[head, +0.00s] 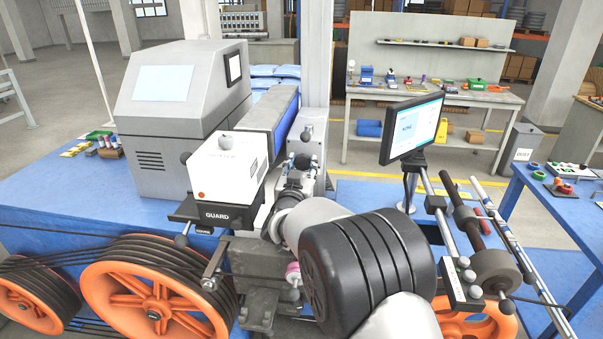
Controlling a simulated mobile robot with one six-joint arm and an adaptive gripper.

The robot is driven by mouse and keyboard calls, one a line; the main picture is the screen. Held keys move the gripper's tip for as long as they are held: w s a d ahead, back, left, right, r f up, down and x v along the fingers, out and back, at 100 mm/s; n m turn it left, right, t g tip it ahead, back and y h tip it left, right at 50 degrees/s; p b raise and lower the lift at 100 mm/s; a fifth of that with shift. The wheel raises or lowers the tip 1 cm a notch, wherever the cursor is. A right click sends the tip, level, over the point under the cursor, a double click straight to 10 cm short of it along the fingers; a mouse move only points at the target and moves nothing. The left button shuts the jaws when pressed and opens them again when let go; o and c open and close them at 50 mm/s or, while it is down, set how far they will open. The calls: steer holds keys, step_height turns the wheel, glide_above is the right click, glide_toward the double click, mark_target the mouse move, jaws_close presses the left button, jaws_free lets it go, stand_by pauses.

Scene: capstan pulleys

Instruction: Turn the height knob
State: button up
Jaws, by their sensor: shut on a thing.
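My gripper (300,163) is dark and small in the head view, at the far end of my white and black arm. It reaches up to a grey slide unit (315,125) in the middle of the machine. Its fingers are shut on what seems to be the height knob, which is mostly hidden by the fingers. A small round dark part (306,135) shows just above the fingertips. I cannot tell the knob's turn angle from here.
Orange wheels (150,300) are at the lower left. A monitor (413,128) on rods stands right. My arm covers the machine's lower middle.

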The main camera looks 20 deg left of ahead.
steer(key=shift+f+m+b, duration=0.15)
steer(key=shift+m+b, duration=0.3)
steer(key=shift+m, duration=0.45)
steer(key=o, duration=0.7)
steer(key=shift+f, duration=0.1)
steer(key=o, duration=0.4)
steer(key=shift+c, duration=0.2)
steer(key=shift+s+r, duration=0.1)
steer(key=shift+r, duration=0.1)
steer(key=v, duration=1.2)
steer(key=shift+d, duration=0.1)
